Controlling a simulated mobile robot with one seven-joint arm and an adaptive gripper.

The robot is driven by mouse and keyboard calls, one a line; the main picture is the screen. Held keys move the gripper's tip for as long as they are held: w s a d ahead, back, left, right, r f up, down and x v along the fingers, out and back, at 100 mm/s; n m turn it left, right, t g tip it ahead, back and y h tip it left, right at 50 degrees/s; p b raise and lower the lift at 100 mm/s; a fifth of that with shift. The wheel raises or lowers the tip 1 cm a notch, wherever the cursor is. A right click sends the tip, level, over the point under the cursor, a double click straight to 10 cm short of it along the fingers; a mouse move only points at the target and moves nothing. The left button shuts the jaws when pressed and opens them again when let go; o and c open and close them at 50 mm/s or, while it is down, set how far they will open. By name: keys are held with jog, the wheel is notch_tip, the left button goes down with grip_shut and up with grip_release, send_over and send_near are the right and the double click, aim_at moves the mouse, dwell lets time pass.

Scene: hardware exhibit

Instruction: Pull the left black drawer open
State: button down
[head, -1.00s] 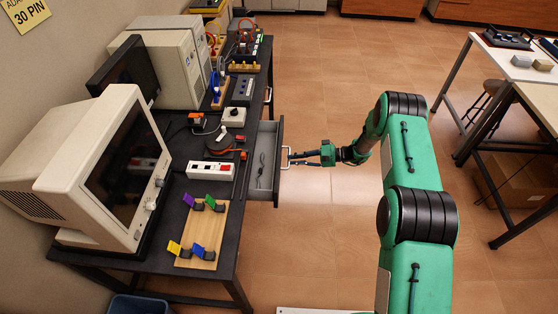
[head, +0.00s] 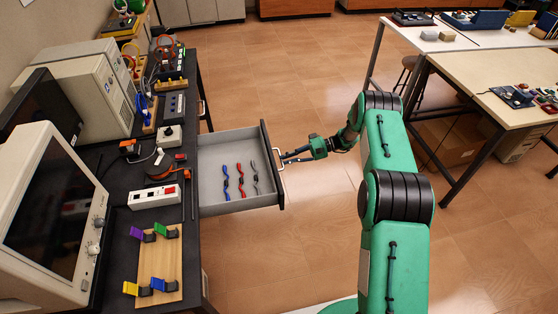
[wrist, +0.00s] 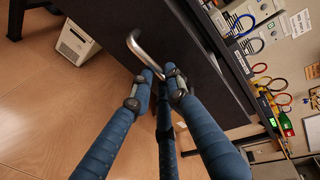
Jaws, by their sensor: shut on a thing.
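The black drawer (head: 271,165) of the dark bench stands pulled well out over the floor, its grey inside open to view. Its metal bar handle (head: 281,158) is on the front panel; the handle also shows in the wrist view (wrist: 143,48). My gripper (head: 288,157) is at the handle from the right, with its fingers closed at the bar. In the wrist view the fingertips (wrist: 160,75) meet at the lower end of the handle, close to the dark front panel.
Blue, red and grey leads (head: 240,180) lie in the drawer. The bench (head: 118,220) bears monitors, a white power strip (head: 155,196) and a wooden board with coloured clips (head: 160,270). Another handle (head: 201,108) shows farther back. Clear floor lies right of the drawer; tables stand beyond.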

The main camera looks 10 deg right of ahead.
dwell(0.3)
jog(key=c, duration=1.7)
grip_release()
jog(key=shift+o, duration=0.2)
jog(key=shift+d, duration=0.1)
jog(key=v, duration=1.2)
